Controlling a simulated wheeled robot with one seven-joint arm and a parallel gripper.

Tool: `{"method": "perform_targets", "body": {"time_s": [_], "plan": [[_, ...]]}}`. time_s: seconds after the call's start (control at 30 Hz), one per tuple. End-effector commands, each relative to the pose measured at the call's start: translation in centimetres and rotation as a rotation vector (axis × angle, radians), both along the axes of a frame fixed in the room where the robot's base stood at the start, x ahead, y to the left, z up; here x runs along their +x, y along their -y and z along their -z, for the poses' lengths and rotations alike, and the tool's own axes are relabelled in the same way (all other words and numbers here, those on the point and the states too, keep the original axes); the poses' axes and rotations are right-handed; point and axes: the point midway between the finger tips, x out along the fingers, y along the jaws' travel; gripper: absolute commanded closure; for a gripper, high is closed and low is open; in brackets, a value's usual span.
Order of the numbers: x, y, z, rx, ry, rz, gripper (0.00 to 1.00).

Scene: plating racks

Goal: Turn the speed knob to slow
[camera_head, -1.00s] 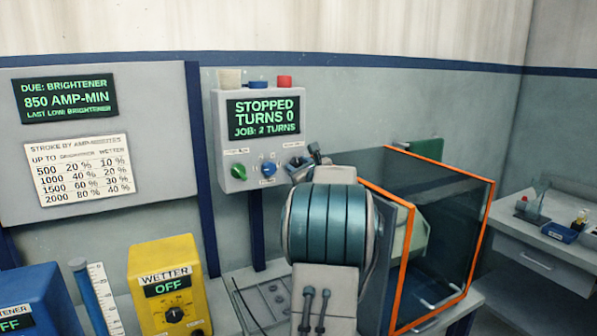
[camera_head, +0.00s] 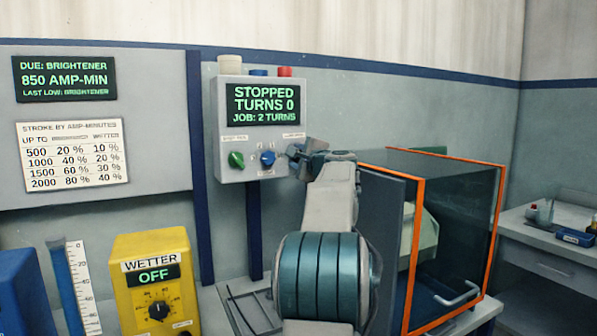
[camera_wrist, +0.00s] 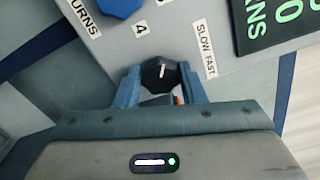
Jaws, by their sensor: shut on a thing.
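The speed knob (camera_wrist: 160,75) is black with a short white mark and sits beside the "SLOW FAST" label (camera_wrist: 205,50) in the wrist view. My gripper (camera_wrist: 160,88) is shut on it, with one blue-grey finger on each side. I cannot tell for sure which word the mark points to. In the head view my gripper (camera_head: 300,153) is at the lower right of the grey control box (camera_head: 222,120) and hides this knob. The box's screen (camera_head: 263,104) reads "STOPPED", "TURNS 0", "JOB: 2 TURNS".
A green knob (camera_head: 236,160) and a blue knob (camera_head: 268,158) are left of my gripper on the same box. White, blue and red caps (camera_head: 285,71) top it. An orange-framed clear enclosure (camera_head: 455,230) stands right. The yellow wetter box (camera_head: 180,260) reads "OFF".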

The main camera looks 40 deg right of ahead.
Motion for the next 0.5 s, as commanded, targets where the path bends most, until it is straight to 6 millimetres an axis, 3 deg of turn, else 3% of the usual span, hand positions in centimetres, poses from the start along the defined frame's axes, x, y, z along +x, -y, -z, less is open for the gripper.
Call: {"method": "perform_targets", "body": {"time_s": [0.5], "plan": [[0.02,-0.02,0.44,-0.411,-0.130,-0.002,0.86]]}}
